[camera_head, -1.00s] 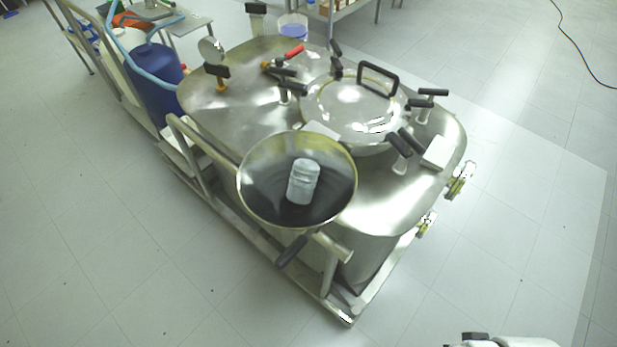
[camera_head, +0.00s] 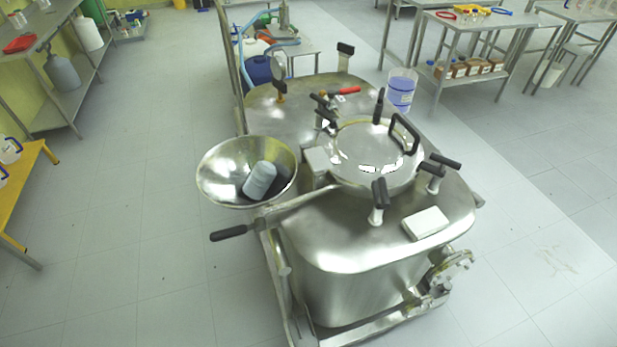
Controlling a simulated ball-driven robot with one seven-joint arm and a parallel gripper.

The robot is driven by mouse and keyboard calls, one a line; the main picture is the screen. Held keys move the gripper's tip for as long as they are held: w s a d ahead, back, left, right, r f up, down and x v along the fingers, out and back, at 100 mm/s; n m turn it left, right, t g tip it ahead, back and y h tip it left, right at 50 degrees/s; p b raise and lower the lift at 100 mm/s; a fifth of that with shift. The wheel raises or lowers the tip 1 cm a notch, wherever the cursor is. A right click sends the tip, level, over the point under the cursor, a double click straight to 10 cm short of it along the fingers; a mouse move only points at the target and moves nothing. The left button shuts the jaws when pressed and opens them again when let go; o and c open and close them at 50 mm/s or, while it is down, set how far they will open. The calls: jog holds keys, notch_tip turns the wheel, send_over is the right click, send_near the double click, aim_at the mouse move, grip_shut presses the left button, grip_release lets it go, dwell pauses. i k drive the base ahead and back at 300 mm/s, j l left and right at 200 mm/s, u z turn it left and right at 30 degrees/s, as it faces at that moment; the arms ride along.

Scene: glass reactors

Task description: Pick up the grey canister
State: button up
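A small light-grey cylinder (camera_head: 259,180) lies tilted in a wide metal bowl (camera_head: 217,172). The bowl is at the left side of the steel reactor (camera_head: 345,245), with a dark-gripped handle (camera_head: 229,232) pointing to the left. A larger grey canister with a narrow neck (camera_head: 62,74) is at the metal shelving at the upper left. I cannot tell which of these two grey things is the task's canister. My gripper is not in view.
The reactor fills the middle, with a lid (camera_head: 365,155), black-handled clamps and a white box (camera_head: 426,223) on top. A yellow table (camera_head: 30,185) is at the left edge. Benches (camera_head: 480,25) stand upper right. Floor is clear left and right of the reactor.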

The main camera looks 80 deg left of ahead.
aim_at(261, 177)
jog(key=j+z, duration=0.25)
jog(key=z, duration=0.2)
jog(key=k+j+z, duration=0.15)
jog(key=z, duration=0.3)
jog(key=k+j+z, duration=0.15)
jog(key=j+z, duration=0.25)
jog(key=k+z, duration=0.2)
jog(key=z, duration=0.25)
jog(key=k+j+z, duration=0.15)
jog(key=z, duration=0.2)
jog(key=k+j+z, duration=0.1)
jog(key=k+z, duration=0.25)
jog(key=k+u, duration=0.25)
jog(key=k+j+u, duration=0.15)
jog(key=k+u, duration=0.15)
